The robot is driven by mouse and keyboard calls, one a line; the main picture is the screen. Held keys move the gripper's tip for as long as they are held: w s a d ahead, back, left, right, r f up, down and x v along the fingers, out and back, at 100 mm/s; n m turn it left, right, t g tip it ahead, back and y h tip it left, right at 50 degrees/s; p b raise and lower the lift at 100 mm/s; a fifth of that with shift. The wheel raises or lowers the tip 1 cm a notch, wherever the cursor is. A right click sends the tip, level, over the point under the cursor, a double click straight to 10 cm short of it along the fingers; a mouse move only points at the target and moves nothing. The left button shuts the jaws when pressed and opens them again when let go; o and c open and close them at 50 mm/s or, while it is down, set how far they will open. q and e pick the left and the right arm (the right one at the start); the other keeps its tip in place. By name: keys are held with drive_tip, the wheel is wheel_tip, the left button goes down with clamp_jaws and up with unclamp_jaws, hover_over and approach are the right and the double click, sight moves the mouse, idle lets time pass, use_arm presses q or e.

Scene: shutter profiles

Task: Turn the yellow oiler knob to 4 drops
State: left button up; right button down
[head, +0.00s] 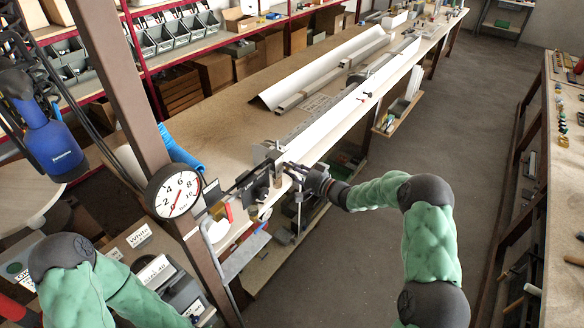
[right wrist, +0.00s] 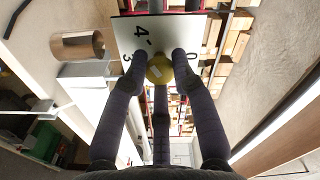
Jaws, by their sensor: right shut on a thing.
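The yellow oiler knob (right wrist: 158,70) shows in the right wrist view, in front of a pale scale plate (right wrist: 141,46). The figures 4, 3 and 0 can be read on the plate, with a small mark beside the 4. A pale mark shows on the knob's face, but I cannot tell which figure it points to. My right gripper (right wrist: 160,75) has its fingers closed around the knob. In the head view my right gripper (head: 298,171) is at the bench's near end, and the knob cannot be made out there. My left gripper is out of view.
A post with a round white dial (head: 174,191) stands left of the right gripper. The long bench (head: 240,112) carries metal profiles (head: 325,65). A copper-coloured cylinder (right wrist: 77,46) is beside the plate. The aisle floor (head: 470,120) on the right is clear.

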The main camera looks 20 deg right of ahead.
drive_tip(key=shift+s+a+f, duration=0.25)
drive_tip(key=shift+f, duration=0.3)
drive_tip(key=c, duration=1.2)
unclamp_jaws()
drive_tip(key=shift+o, duration=0.9)
drive_tip(key=shift+w+d+r, duration=0.1)
drive_tip(key=shift+r, duration=0.25)
drive_tip(key=v, duration=1.2)
